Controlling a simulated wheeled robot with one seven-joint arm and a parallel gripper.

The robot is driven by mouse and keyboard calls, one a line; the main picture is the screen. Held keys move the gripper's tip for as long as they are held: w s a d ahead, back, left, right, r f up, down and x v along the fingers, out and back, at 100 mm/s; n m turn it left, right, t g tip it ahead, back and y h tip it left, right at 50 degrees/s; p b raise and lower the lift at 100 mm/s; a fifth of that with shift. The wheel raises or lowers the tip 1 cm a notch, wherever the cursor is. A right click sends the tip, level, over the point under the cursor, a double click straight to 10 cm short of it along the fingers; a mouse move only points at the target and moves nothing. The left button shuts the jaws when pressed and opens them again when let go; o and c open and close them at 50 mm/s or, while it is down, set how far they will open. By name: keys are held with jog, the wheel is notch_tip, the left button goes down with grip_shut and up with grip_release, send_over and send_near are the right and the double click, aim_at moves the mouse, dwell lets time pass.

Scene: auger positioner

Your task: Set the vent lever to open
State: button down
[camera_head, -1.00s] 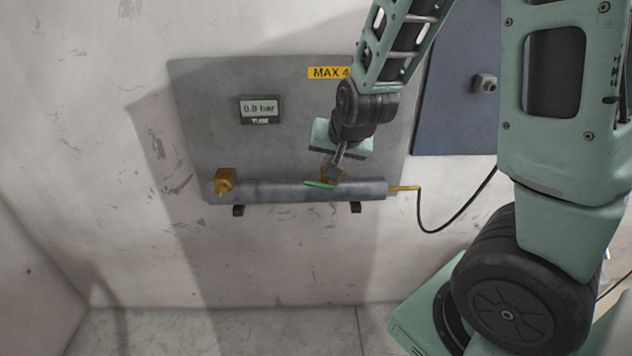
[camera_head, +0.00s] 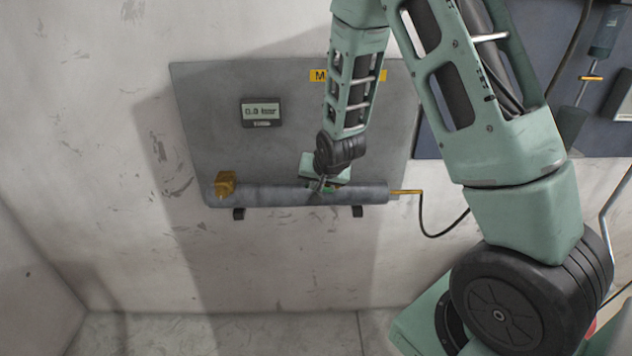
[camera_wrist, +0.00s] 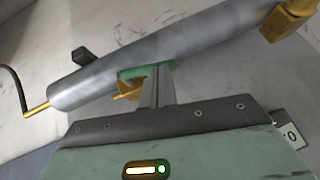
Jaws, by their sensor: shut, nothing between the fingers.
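The vent lever is a thin green bar. In the wrist view the lever (camera_wrist: 146,71) lies roughly along the grey tube (camera_wrist: 185,50), beside a small brass valve body (camera_wrist: 128,91). In the head view only a little green of the lever (camera_head: 328,189) shows below my gripper (camera_head: 320,188). In the wrist view my gripper (camera_wrist: 160,76) is shut, with its narrow fingertips right at the lever and overlapping it. I cannot tell whether they touch it. The valve body is hidden behind my gripper in the head view.
The tube is mounted on a grey wall panel (camera_head: 215,90). A brass fitting (camera_head: 226,184) is at its left end, and a brass rod with a black hose (camera_head: 425,222) at its right. A display (camera_head: 261,112) appears to read 0.0 bar. The wall below is clear.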

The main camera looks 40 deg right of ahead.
dwell(0.3)
jog(key=shift+w+a+f+b, duration=0.35)
jog(key=shift+a+f+b, duration=0.1)
jog(key=shift+f+b, duration=0.35)
jog(key=shift+r, duration=0.2)
